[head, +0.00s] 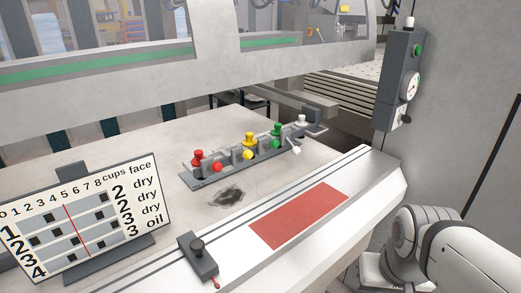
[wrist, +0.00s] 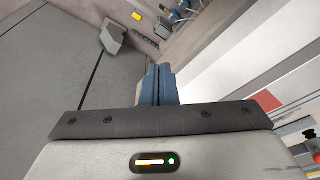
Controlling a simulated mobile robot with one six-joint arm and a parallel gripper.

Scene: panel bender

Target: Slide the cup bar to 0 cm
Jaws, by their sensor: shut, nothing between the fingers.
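A dark slider block (head: 198,258) with a black knob and a red pointer sits on the grooved pale rail at the front in the head view. Behind it, a grey bar (head: 262,158) carries red, yellow, green and white knobs on the pale table. I cannot tell for sure which of these is the cup bar. My gripper (wrist: 155,82) shows in the wrist view, its blue-grey fingers together and empty, apart from anything around it. My gripper is outside the head view.
A sign (head: 85,220) with numbers 0 to 8 and a red line stands at left. A red patch (head: 300,214) lies on the pale front ledge. A grey control box (head: 399,80) with a gauge hangs on the right column. The machine's crossbeam (head: 190,65) spans overhead.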

